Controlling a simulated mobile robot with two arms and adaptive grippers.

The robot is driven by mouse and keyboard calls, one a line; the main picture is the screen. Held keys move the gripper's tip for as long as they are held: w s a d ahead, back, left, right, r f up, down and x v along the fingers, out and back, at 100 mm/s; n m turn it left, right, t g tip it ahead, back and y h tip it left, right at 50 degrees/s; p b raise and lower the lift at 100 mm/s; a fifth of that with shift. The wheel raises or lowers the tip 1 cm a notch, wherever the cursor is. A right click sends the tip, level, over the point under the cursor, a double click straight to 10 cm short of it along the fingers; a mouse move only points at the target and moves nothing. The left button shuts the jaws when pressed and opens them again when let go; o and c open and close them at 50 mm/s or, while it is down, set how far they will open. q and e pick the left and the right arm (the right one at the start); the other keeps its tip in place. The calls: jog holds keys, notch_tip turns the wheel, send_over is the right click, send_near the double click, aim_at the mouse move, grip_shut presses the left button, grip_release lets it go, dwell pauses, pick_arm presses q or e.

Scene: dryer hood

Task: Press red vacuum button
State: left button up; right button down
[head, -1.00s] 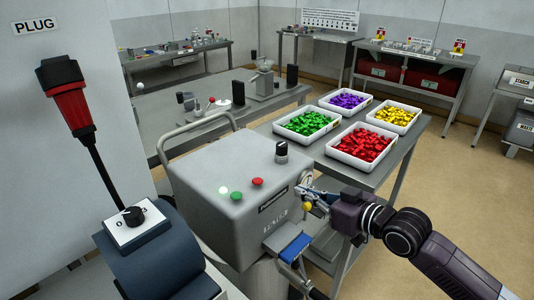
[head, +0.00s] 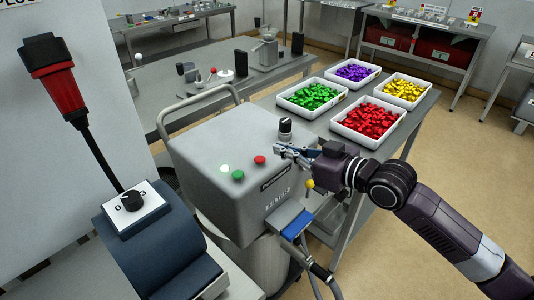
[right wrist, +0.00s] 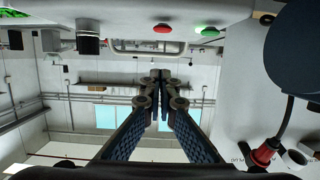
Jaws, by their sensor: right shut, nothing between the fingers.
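The red button (head: 260,160) sits on the top of the grey machine box, beside a green button (head: 238,175). My right gripper (head: 279,150) is shut and empty. In the head view its tips appear just right of the red button, near the box's right edge and below the black knob (head: 285,126); a gap to the button shows. In the right wrist view the shut fingers (right wrist: 160,76) point toward the upper middle, and the red button (right wrist: 163,28) is seen above their tips. My left gripper is not in view.
The grey box (head: 205,140) has a lit white lamp (head: 224,168) beside the green button and a tube handle (head: 200,95) behind. A blue-grey unit with a dial (head: 131,201) stands left. Trays of coloured pieces, including red ones (head: 370,122), stand on the bench behind my right arm.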

jog(key=p, duration=0.1)
send_over(267, 168)
jog(key=shift+a+f, duration=0.15)
jog(key=shift+f, duration=0.4)
notch_tip(267, 168, down, 3)
jog(key=shift+r+p, duration=0.15)
jog(key=shift+p, duration=0.3)
jog(key=shift+f, duration=0.75)
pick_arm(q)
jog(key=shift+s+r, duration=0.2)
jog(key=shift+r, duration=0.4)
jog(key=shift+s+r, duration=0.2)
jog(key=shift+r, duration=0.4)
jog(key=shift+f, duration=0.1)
pick_arm(e)
jog(key=shift+f, duration=0.15)
